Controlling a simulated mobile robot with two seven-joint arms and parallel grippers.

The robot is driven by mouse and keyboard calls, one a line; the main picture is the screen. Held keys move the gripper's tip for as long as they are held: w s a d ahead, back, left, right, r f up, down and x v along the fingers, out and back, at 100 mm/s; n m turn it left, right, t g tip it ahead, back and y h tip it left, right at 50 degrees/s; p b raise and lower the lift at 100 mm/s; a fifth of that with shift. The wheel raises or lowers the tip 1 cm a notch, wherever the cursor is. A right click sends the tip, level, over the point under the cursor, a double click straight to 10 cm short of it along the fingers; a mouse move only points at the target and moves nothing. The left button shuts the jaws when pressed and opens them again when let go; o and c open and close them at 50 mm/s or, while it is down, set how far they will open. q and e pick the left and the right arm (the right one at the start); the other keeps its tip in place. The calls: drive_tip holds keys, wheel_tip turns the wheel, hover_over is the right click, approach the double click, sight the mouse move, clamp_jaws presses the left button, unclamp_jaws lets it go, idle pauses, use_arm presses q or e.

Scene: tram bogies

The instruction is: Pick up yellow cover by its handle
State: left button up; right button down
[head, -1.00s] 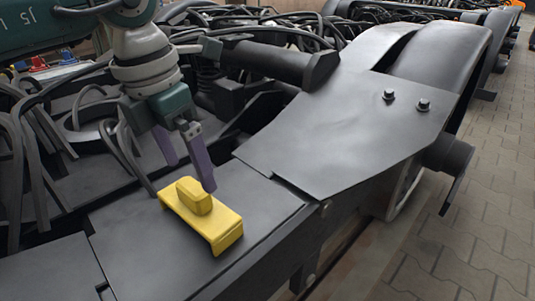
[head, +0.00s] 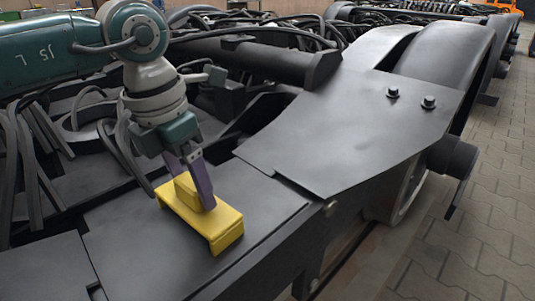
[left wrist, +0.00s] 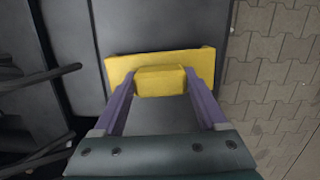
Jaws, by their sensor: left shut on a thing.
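The yellow cover (head: 219,227) lies on the flat dark top plate of the bogie, with its raised block handle (head: 185,190) on top. My left gripper (head: 196,190) is down at the cover, its purple fingers on either side of the handle and shut on it. In the left wrist view the cover (left wrist: 120,68) spans across the picture, and the handle (left wrist: 160,81) sits between the two fingertips of the left gripper (left wrist: 160,88). The cover appears to rest on the plate. My right gripper is not in view.
The dark bogie plate (head: 130,250) has free room around the cover. A raised sloping plate with two bolts (head: 360,125) rises to the right. Cables and frame parts (head: 60,170) crowd the left. Paved floor (head: 440,250) lies at the right.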

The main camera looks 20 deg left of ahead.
use_arm(q)
drive_tip(key=c, duration=0.7)
drive_tip(key=shift+r, duration=0.1)
